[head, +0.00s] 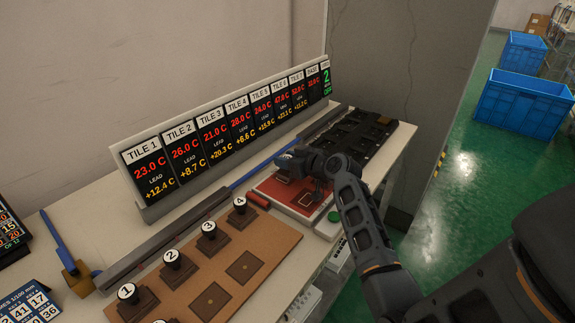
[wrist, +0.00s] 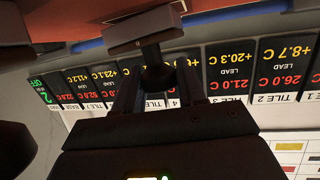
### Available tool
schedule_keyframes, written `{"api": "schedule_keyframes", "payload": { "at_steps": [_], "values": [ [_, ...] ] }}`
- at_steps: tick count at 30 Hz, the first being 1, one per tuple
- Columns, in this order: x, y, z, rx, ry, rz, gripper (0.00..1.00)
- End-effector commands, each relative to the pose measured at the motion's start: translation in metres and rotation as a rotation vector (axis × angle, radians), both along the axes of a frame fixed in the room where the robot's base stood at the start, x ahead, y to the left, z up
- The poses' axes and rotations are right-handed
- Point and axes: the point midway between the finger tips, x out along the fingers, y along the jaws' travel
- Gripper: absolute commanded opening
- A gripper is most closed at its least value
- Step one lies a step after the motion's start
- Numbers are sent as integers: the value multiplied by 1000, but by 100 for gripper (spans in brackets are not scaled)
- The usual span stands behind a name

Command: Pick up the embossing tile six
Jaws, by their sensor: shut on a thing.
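My gripper (head: 297,160) is above the red plate, in front of the display row. In the wrist view, my gripper (wrist: 155,92) is shut on the stem of a dark tile (wrist: 145,27), whose block shows beyond the fingers. No number is visible on it, so I cannot tell from the picture that it is tile six. Two square spots on the board's front side are empty.
The red plate (head: 270,187) lies in a pale frame beside a green button (head: 334,217). A black tray (head: 345,140) lies behind my gripper. The display row (head: 168,162) borders the back. Blue crates (head: 522,105) stand on the floor at right.

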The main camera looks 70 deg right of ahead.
Motion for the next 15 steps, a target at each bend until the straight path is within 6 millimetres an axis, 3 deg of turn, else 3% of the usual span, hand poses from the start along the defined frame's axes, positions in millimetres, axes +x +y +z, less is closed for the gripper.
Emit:
{"api": "schedule_keyframes", "payload": {
  "at_steps": [5,11,15],
  "values": [
    [0,0,9,-3,-2,0,0],
    [1,0,41,-7,-2,1,0],
    [-6,-33,58,-5,-3,-4,0]
  ]
}}
